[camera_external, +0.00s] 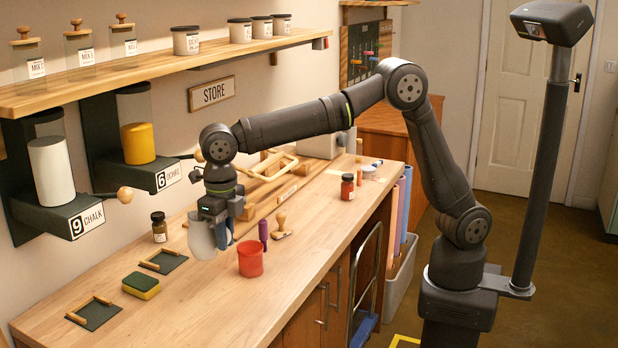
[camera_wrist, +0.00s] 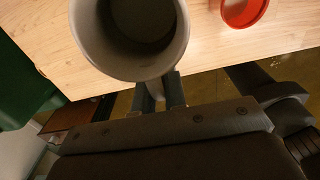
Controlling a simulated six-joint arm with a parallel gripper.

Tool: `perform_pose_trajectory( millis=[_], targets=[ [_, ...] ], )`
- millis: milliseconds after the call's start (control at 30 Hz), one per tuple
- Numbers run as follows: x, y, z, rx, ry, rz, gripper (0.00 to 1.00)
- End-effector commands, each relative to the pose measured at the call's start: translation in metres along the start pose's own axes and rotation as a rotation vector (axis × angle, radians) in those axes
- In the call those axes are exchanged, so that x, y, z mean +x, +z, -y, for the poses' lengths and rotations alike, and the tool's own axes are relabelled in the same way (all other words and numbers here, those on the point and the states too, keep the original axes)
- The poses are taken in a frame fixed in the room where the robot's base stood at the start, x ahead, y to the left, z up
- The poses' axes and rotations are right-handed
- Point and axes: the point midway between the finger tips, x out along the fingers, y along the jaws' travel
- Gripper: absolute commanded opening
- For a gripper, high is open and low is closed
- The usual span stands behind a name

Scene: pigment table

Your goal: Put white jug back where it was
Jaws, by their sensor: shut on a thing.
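The white jug (camera_external: 201,238) hangs from my gripper (camera_external: 218,222) above the wooden bench, in front of the chalk and ochre dispensers. In the wrist view the jug (camera_wrist: 128,62) shows from above, its round opening toward the camera and its inside grey and shaded. My gripper (camera_wrist: 160,92) is shut on the jug's near side, at what looks like its handle. The jug appears upright or nearly so, and its base is clear of the bench in the outside view.
A red cup (camera_external: 251,259) stands on the bench just right of the jug, also in the wrist view (camera_wrist: 243,10). A purple bottle (camera_external: 263,235), stamp (camera_external: 281,228), small brown jar (camera_external: 159,227), green mats (camera_external: 163,261) and sponge (camera_external: 141,286) are nearby. The front bench (camera_external: 205,310) is clear.

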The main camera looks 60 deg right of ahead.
Motion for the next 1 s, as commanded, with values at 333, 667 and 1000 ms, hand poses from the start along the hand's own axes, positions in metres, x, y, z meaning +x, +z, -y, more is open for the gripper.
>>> perform_pose_trajectory(
  millis=[333,667,1000],
  targets=[
    [0.036,-0.021,-0.056,-0.023,-0.002,-0.001,0.0],
    [0.067,-0.039,-0.105,-0.018,0.0,0.0,0.0],
    [0.096,-0.04,-0.109,-0.017,-0.001,-0.001,0.0]
  ],
)
